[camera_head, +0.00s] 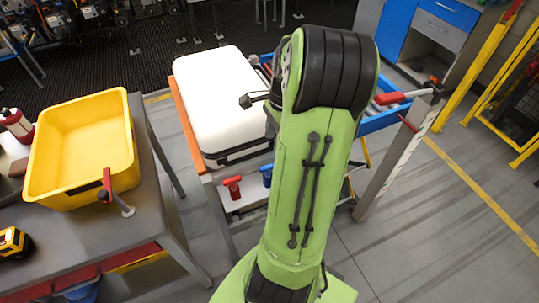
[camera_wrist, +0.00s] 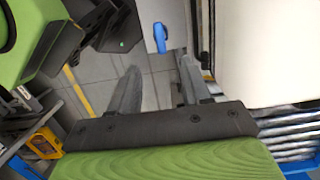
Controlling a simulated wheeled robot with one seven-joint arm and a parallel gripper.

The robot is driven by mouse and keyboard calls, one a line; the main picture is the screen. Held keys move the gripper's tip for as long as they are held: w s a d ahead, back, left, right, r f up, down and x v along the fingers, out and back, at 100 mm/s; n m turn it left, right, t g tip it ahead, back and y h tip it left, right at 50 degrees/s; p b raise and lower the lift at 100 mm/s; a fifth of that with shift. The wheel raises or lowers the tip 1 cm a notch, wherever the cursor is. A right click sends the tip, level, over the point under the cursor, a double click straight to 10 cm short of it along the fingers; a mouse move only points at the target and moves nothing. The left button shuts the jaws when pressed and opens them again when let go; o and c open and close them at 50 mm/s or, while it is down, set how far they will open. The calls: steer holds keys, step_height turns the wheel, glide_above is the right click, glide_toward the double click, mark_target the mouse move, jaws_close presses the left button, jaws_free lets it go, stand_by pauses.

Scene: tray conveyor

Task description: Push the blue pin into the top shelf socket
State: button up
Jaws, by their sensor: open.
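A blue pin (camera_head: 267,175) stands on the front ledge of the cart, to the right of a red pin (camera_head: 232,188). In the wrist view the blue pin (camera_wrist: 160,38) shows just beyond the fingertips, roughly in line with the gap between them. My gripper (camera_wrist: 159,66) is open, with nothing between its two grey fingers. In the head view my green arm hides the gripper. I cannot make out the top shelf socket in either view.
A large white case (camera_head: 222,98) lies on the cart and fills the right of the wrist view. A yellow bin (camera_head: 82,150) stands on a grey table at left. A grey post (camera_head: 397,150) with red handles stands right of my arm. Open floor lies at lower right.

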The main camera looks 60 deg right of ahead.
mark_target(268, 166)
steer(key=f+b, duration=0.1)
steer(key=f, duration=0.3)
steer(key=a+f+b, duration=0.1)
steer(key=f, duration=0.3)
steer(key=w+f, duration=0.1)
steer(key=f, duration=0.3)
steer(key=shift+w+a+f+b, duration=0.1)
steer(key=shift+a+b, duration=0.3)
steer(key=shift+c, duration=0.5)
jaws_close()
steer(key=shift+r, duration=0.2)
steer(key=shift+r+p, duration=2.6)
steer(key=shift+r, duration=0.15)
